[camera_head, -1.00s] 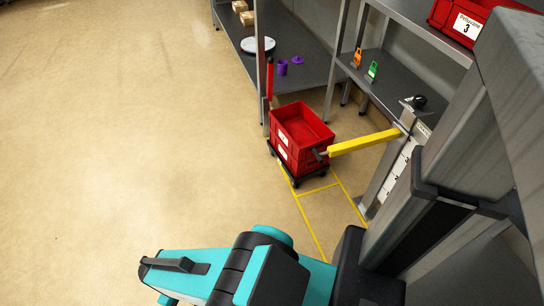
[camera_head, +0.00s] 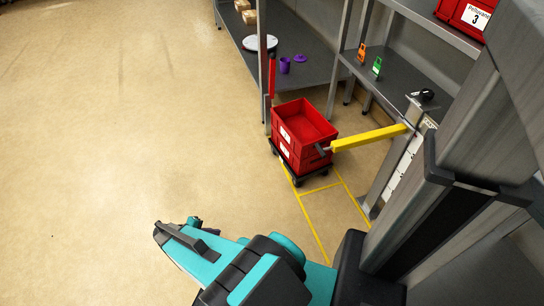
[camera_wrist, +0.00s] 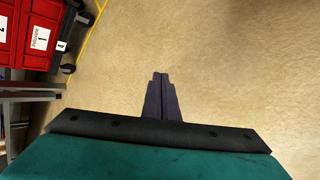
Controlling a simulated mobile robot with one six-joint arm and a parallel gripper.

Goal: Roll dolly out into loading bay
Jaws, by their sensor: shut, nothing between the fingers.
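The dolly (camera_head: 298,179) is a low black platform on casters and carries stacked red crates (camera_head: 304,131). In the head view it stands at the far end of a yellow floor outline, the loading bay (camera_head: 323,189), beside a shelf post. A yellow bar (camera_head: 368,138) with a grey tip reaches from a grey post on the right to the crates; I cannot tell whether it touches. In the wrist view the crates (camera_wrist: 38,32) and a dolly caster (camera_wrist: 69,69) show at upper left. My gripper (camera_wrist: 160,76) is shut and empty over bare floor, apart from the dolly.
Shelves stand behind the dolly, with a purple cup (camera_head: 285,65), a white disc (camera_head: 259,43) and orange and green tags (camera_head: 377,67). A red bin (camera_head: 466,14) sits on the upper shelf. The floor to the left is clear.

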